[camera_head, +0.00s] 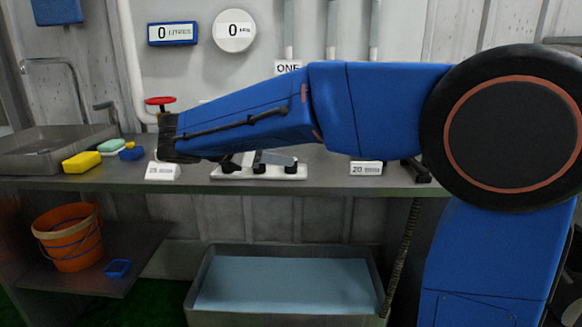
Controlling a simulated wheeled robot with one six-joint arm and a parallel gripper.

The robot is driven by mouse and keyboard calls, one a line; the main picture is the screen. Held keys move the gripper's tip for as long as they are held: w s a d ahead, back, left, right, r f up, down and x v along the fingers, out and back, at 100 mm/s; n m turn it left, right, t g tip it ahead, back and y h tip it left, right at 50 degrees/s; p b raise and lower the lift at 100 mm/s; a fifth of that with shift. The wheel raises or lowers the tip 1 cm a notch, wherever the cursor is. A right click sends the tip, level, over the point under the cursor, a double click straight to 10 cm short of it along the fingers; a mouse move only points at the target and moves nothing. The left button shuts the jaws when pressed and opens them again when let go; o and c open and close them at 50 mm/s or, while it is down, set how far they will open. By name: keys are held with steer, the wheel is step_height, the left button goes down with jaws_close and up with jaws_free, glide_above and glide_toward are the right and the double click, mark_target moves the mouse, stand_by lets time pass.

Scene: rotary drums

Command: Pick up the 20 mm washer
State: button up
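I cannot make out any washer. A small white sign reading 20 (366,168) stands on the grey counter (330,183), right of the middle. Another small white sign, probably reading 25 (162,172), stands on the counter at the left. My blue arm crosses the view from the right and hides part of the counter behind it. Its dark far end (174,142) is above the left sign. I cannot make out my gripper's fingertips or anything held in them.
A white plate (290,172) with dark knobs and grey levers lies between the signs. A sink (45,150), yellow sponge (82,162) and red valve wheel (160,100) are at the left. Below are an orange bucket (72,240) and a grey tub (205,290) with pale blue contents.

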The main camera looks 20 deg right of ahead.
steer(key=shift+w+x, duration=0.15)
steer(key=shift+x, duration=1.15)
steer(key=shift+w+x, duration=0.15)
steer(key=shift+x, duration=1.2)
steer(key=shift+a+f, duration=0.1)
steer(key=shift+a, duration=0.1)
steer(key=c, duration=1.1)
